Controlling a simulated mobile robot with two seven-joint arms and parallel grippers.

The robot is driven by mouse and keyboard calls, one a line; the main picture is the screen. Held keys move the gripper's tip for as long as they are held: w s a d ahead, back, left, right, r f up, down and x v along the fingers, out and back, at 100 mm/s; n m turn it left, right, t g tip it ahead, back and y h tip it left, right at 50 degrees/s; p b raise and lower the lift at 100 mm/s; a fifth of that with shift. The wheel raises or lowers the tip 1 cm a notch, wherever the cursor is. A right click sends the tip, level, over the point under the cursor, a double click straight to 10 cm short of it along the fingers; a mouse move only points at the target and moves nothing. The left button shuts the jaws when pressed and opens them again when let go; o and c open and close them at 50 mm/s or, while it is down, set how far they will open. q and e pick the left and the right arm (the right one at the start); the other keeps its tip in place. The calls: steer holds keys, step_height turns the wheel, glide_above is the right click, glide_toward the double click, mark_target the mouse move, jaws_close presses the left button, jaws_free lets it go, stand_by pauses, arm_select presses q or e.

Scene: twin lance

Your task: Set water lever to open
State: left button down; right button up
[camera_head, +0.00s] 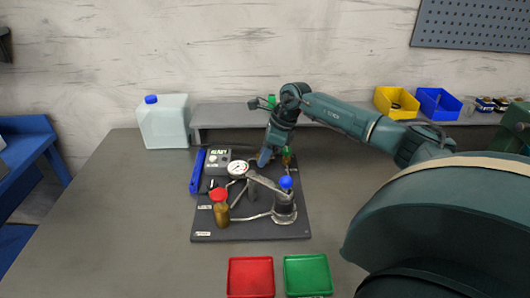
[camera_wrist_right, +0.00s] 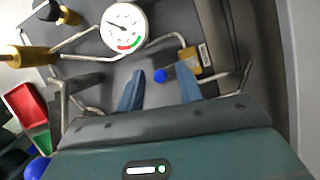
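A dark panel (camera_head: 205,222) with pipes and fittings lies on the table. My right gripper (camera_head: 265,158) is low over its back part. In the right wrist view my right gripper (camera_wrist_right: 162,92) has its two blue fingers apart, with nothing between their tips. A small blue knob (camera_wrist_right: 158,76) shows just beyond the fingertips, beside a brass block (camera_wrist_right: 189,60) with a label. It may be the water lever, but I cannot read the label or tell its setting. A blue ball-topped metal fitting (camera_head: 285,205) stands at the panel's right. My left gripper is out of view.
A round gauge (camera_head: 238,169), a meter box (camera_head: 217,162), a blue bar (camera_head: 198,172) and a red-topped brass valve (camera_head: 220,207) are on the panel. Red (camera_head: 251,277) and green (camera_head: 307,275) trays lie in front. A jug (camera_head: 164,124) stands behind left; the left tabletop is clear.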

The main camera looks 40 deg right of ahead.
steer(key=shift+c, duration=0.4)
jaws_close()
